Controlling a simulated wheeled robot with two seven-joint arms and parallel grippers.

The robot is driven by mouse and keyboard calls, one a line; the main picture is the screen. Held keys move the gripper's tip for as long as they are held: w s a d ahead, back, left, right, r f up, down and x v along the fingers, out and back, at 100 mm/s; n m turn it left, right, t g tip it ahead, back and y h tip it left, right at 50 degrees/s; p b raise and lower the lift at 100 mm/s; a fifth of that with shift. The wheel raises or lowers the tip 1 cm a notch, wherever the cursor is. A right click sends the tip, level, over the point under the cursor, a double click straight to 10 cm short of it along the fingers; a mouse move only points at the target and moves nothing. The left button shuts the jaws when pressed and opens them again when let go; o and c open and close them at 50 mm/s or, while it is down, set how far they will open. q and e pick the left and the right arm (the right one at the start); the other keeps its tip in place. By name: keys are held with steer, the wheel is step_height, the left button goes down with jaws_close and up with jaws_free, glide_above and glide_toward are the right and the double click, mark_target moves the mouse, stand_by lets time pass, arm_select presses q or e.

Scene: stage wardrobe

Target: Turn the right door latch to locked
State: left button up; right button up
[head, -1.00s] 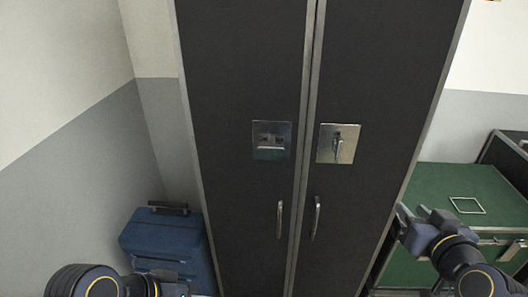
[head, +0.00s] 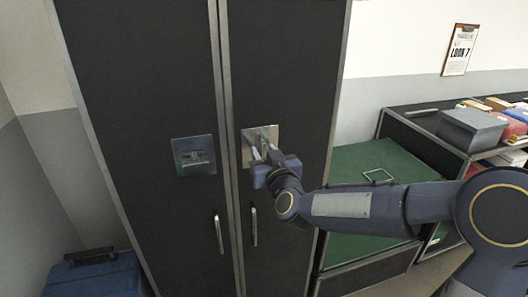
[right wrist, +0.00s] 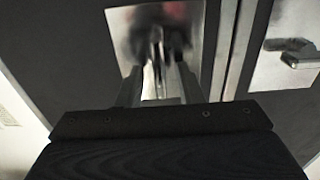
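The right door latch (head: 265,133) is a metal plate with a small lever on the dark right cabinet door. In the right wrist view the latch lever (right wrist: 157,52) points along the gripper's direction, blurred and partly in shadow. My right gripper (head: 266,154) is at the plate from below. Its two fingers (right wrist: 157,82) stand apart on either side of the lever, with a gap visible between them. Whether they touch the lever I cannot tell. In the head view the fingers partly hide the lever. My left gripper is not in view.
The left door latch plate (head: 194,155) is beside it and also shows in the right wrist view (right wrist: 285,62). Two door handles (head: 218,232) hang below. A green-topped case (head: 350,165) stands right, under my right arm. A blue suitcase (head: 95,276) sits lower left.

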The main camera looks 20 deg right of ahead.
steer(key=shift+w, duration=0.1)
steer(key=c, duration=0.7)
steer(key=shift+f+m+b, duration=0.15)
steer(key=shift+m+b, duration=1.05)
steer(key=shift+b, duration=0.15)
steer(key=m+b, duration=0.3)
steer(key=m, duration=0.2)
steer(key=m+b, duration=0.4)
steer(key=m, duration=0.1)
steer(key=m+b, duration=0.3)
steer(key=m, duration=0.2)
steer(key=shift+d+f, duration=0.2)
steer(key=shift+d, duration=0.1)
steer(key=shift+m+b, duration=0.3)
steer(key=shift+m, duration=0.1)
